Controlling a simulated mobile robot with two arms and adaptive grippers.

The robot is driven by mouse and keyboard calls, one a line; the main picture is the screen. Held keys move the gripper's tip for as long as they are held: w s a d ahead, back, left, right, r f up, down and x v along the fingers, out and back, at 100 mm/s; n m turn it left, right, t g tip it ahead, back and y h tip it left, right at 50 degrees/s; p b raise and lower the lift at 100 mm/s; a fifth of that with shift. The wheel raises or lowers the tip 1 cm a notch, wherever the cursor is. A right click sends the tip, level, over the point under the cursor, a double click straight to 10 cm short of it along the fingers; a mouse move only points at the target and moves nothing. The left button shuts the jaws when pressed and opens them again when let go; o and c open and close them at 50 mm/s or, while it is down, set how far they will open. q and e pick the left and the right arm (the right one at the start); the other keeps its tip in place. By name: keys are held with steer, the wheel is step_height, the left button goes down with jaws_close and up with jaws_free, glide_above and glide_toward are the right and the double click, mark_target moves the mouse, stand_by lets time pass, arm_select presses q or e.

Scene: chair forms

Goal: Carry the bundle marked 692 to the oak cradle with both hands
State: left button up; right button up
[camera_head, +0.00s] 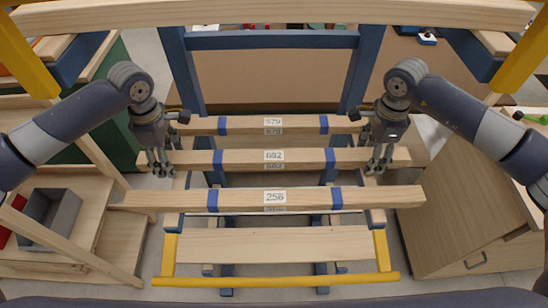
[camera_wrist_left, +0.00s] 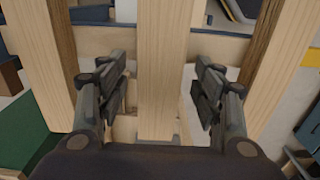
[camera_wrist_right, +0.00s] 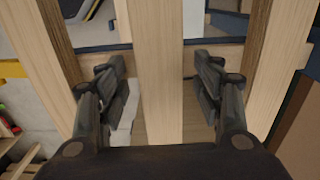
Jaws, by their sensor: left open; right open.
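The bundle marked 692 (camera_head: 240,160) is a long pale wood bundle with two blue bands and a white label. It lies in the middle of three bundles on a rack. My left gripper (camera_head: 160,166) is open at its left end, and my right gripper (camera_head: 378,164) is open near its right end. In the left wrist view, the open fingers straddle a pale wood length (camera_wrist_left: 165,70) with gaps on both sides. The right wrist view shows the same around a wood length (camera_wrist_right: 157,70). I cannot tell which thing is the oak cradle.
The bundle marked 579 (camera_head: 295,125) lies just behind and the bundle marked 256 (camera_head: 310,197) just in front. A yellow bar (camera_head: 275,280) crosses the rack's front. A wooden cabinet (camera_head: 470,220) stands close on the right, and a grey bin (camera_head: 50,215) sits on the left.

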arm_select(q)
steer(key=shift+f, duration=0.1)
arm_select(e)
steer(key=shift+f, duration=0.15)
arm_select(q)
jaws_close()
arm_select(e)
jaws_close()
